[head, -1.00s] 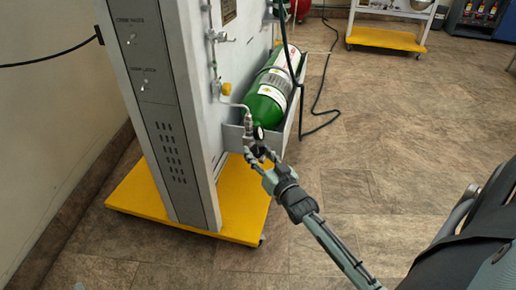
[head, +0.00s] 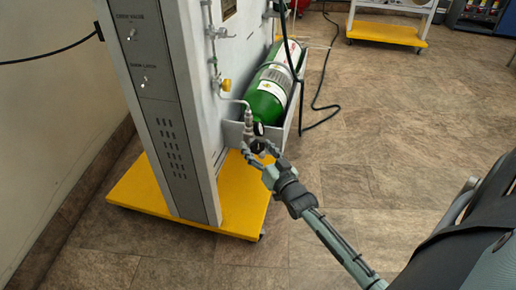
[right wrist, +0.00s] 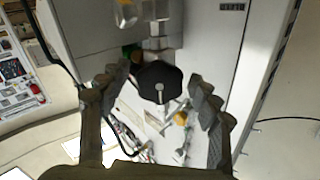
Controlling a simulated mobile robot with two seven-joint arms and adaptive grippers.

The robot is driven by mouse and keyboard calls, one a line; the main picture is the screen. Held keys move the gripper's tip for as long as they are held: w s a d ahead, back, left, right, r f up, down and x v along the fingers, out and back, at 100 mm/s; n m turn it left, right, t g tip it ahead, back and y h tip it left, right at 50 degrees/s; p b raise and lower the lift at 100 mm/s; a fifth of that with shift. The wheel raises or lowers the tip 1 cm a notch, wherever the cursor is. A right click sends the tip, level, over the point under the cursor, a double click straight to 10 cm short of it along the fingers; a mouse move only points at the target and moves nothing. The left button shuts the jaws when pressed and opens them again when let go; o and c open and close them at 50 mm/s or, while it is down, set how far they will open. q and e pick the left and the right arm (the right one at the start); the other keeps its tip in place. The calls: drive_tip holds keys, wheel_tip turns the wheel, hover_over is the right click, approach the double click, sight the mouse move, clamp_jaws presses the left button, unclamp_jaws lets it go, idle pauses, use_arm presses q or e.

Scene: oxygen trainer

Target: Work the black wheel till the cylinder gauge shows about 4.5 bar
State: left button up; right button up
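The black wheel (right wrist: 160,82) faces the right wrist camera, with a light mark on its front. It also shows, small and dark, in the head view (head: 257,147). My right gripper (head: 256,152) is at the wheel. In the right wrist view its fingers (right wrist: 158,84) stand apart on either side of the wheel, with a clear gap at the right finger. A small dark gauge (head: 258,129) sits just above the wheel by the green cylinder (head: 270,96); its reading cannot be made out. My left gripper is not in view.
The grey trainer panel (head: 150,110) stands on a yellow wheeled base (head: 240,205). The tiled floor to the right is mostly clear.

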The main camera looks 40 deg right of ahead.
drive_tip(key=s+a, duration=0.1)
drive_tip(key=s, duration=1.1)
drive_tip(key=shift+a, duration=0.3)
drive_tip(key=shift+w+r, duration=0.1)
drive_tip(key=shift+w, duration=0.05)
idle(0.5)
